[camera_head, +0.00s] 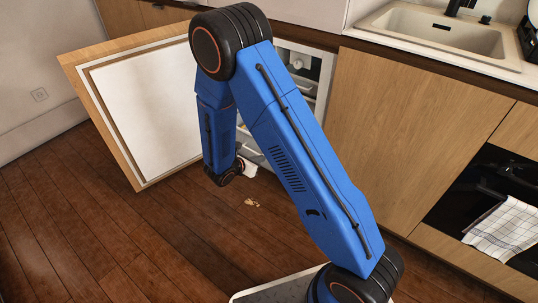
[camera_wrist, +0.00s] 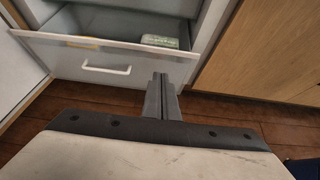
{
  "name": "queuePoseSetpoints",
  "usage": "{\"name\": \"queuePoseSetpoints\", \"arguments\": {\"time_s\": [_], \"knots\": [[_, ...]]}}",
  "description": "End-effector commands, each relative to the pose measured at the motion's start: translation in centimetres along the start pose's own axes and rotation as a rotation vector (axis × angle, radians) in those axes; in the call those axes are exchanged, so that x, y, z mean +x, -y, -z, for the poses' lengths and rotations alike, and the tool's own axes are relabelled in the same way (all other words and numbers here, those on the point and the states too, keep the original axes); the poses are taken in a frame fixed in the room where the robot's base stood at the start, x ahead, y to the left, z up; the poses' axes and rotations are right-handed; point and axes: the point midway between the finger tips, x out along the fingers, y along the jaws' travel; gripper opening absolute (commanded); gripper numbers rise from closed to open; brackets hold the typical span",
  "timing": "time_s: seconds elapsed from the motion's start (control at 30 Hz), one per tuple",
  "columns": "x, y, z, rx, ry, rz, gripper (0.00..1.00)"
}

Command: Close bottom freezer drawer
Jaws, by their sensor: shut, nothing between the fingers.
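The bottom freezer drawer (camera_wrist: 60,58) is pulled out in the wrist view. It has a translucent front and a white bar handle (camera_wrist: 107,69). A green and white package (camera_wrist: 159,41) and a yellow item (camera_wrist: 83,42) lie inside. My gripper (camera_wrist: 161,77) is shut and empty. Its fingertips overlap the right part of the drawer front, right of the handle; I cannot tell whether they touch it. In the head view my arm hides most of the freezer interior (camera_head: 300,62) and the drawer.
The freezer door (camera_head: 150,105) stands wide open on the left, white inside with a wooden edge. A wooden cabinet front (camera_head: 410,130) is right of the freezer, then an oven with a checked towel (camera_head: 500,230).

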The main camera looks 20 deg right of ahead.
Motion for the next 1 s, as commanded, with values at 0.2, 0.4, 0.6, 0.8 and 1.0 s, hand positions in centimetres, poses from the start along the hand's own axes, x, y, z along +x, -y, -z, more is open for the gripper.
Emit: {"name": "queuePoseSetpoints", "arguments": {"time_s": [0.2, 0.4, 0.6, 0.8, 1.0], "knots": [[3.2, 0.2, 0.0, 0.000, 0.000, 0.005, 0.00], [6.8, 0.2, 0.0, 0.002, 0.000, 0.005, 0.00], [10.1, 0.2, -0.3, 0.003, 0.000, 0.004, 0.00], [12.1, 0.1, -1.6, 0.004, -0.001, 0.003, 0.00], [12.8, 0.1, -2.0, 0.002, -0.001, 0.002, 0.00]]}}
